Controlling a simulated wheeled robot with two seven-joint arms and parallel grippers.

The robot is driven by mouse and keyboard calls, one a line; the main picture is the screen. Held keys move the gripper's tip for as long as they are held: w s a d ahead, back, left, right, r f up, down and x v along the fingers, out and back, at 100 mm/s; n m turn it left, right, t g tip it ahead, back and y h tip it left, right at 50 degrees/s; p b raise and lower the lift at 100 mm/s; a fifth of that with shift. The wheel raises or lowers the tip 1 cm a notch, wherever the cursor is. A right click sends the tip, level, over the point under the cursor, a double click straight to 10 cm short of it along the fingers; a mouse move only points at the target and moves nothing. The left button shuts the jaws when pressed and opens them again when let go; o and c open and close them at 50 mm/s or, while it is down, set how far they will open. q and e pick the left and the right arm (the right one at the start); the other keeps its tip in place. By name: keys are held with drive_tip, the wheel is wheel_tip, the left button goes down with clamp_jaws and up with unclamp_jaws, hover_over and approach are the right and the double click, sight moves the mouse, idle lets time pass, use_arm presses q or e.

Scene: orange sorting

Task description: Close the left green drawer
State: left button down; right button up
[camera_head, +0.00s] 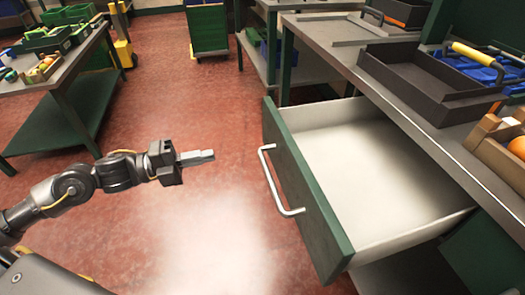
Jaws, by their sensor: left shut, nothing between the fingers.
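The green drawer (308,196) stands pulled out from under the grey workbench. Its green front faces left and carries a pale bar handle (271,182). The inside of the drawer is light and looks empty. My left gripper (208,156) is shut and empty, its fingers pointing right towards the drawer front. It is left of the handle with a clear gap and touches nothing. My right gripper is not in view.
On the workbench (345,62) are a dark tray (425,85) and a wooden crate (490,145) with an orange (517,147). Another table (60,70) with green crates stands at the far left. A green cart (207,29) stands at the back. The red floor between is clear.

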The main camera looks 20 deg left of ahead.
sight(272, 143)
use_arm(q)
drive_tip(key=x, duration=1.3)
drive_tip(key=shift+w+d, duration=0.3)
drive_tip(key=shift+d, duration=0.1)
drive_tip(key=shift+w, duration=0.1)
